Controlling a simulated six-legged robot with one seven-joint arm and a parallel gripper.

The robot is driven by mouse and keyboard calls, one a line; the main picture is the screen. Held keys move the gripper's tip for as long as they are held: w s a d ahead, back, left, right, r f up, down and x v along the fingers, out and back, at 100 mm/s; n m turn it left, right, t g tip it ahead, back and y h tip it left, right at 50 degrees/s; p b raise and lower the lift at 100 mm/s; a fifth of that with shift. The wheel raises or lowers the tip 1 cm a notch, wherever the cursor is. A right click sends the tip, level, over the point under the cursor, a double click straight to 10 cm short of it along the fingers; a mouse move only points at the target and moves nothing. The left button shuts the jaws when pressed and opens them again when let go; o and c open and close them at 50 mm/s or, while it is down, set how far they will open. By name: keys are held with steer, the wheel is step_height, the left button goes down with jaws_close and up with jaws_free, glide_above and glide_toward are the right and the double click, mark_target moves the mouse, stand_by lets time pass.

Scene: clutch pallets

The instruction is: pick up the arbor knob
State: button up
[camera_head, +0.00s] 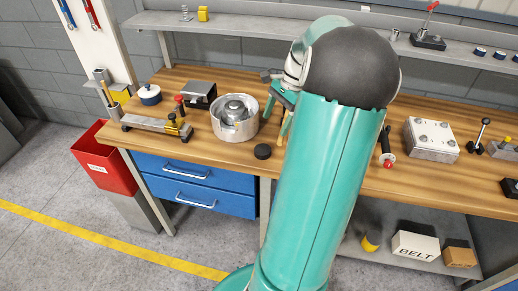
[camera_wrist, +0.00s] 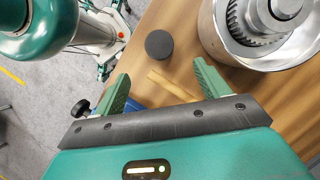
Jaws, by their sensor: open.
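A short black round knob (camera_head: 263,151), which I take for the arbor knob, stands on the wooden bench near its front edge, just in front of a silver metal pot (camera_head: 235,120). In the wrist view the knob (camera_wrist: 159,44) lies beyond the fingertips, between their lines, with the pot (camera_wrist: 262,35) to its right. My gripper (camera_wrist: 161,68) is open and empty, its two green fingers apart and not touching the knob. In the head view my arm hides most of the gripper, which is behind and right of the pot.
Light wooden sticks (camera_wrist: 172,84) lie on the bench between my fingers. Left of the pot are a clamp fixture (camera_head: 155,124) and a black-and-silver block (camera_head: 199,94). A metal block (camera_head: 431,140) and a red-ended tool (camera_head: 386,150) stand to the right.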

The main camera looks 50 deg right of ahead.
mark_target(263, 149)
steer(key=x, duration=0.4)
steer(key=shift+s+a+f, duration=0.1)
steer(key=shift+s+f, duration=0.05)
steer(key=x, duration=0.5)
steer(key=shift+w+a+f, duration=0.2)
steer(key=shift+a+f, duration=0.05)
steer(key=shift+a, duration=0.05)
steer(key=shift+c, duration=0.2)
steer(key=c, duration=1.1)
steer(key=shift+r, duration=0.15)
